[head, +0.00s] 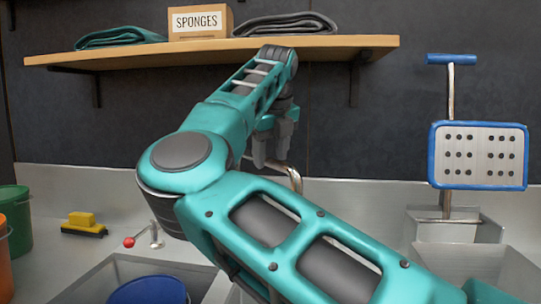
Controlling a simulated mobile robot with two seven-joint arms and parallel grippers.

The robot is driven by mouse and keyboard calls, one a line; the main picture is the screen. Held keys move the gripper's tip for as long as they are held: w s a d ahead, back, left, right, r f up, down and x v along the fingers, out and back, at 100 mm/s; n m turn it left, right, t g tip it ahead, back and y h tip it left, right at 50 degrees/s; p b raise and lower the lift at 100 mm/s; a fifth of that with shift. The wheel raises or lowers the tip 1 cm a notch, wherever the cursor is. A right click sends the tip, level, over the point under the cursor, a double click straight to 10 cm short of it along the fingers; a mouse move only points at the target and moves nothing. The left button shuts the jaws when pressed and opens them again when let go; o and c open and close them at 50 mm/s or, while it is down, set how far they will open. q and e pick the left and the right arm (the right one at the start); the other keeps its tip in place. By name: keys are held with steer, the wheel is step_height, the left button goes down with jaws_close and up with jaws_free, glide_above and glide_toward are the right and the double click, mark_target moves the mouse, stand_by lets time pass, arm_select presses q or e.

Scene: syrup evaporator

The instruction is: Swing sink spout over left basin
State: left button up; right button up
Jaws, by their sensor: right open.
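The sink spout (293,177) is a curved metal pipe in the middle of the head view. Only its upper bend shows; my right arm hides the rest, so I cannot tell fully which way it points. My right gripper (271,154) hangs fingers down, open, just left of the spout's bend and overlapping it in the picture. I cannot tell whether they touch. The left basin (88,284) is at the lower left, with a blue bucket (150,291) in it. My left gripper is not in view.
A red-knobbed lever (130,242) stands behind the left basin, near a yellow-topped brush (82,222). Green (14,235) and orange (5,265) buckets are at far left. A shelf (210,50) carries a sponges box (200,22). A blue-edged perforated tool (480,155) stands right.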

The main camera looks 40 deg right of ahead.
steer(key=shift+w+f, duration=0.1)
steer(key=shift+f, duration=0.15)
steer(key=shift+c, duration=0.5)
jaws_close()
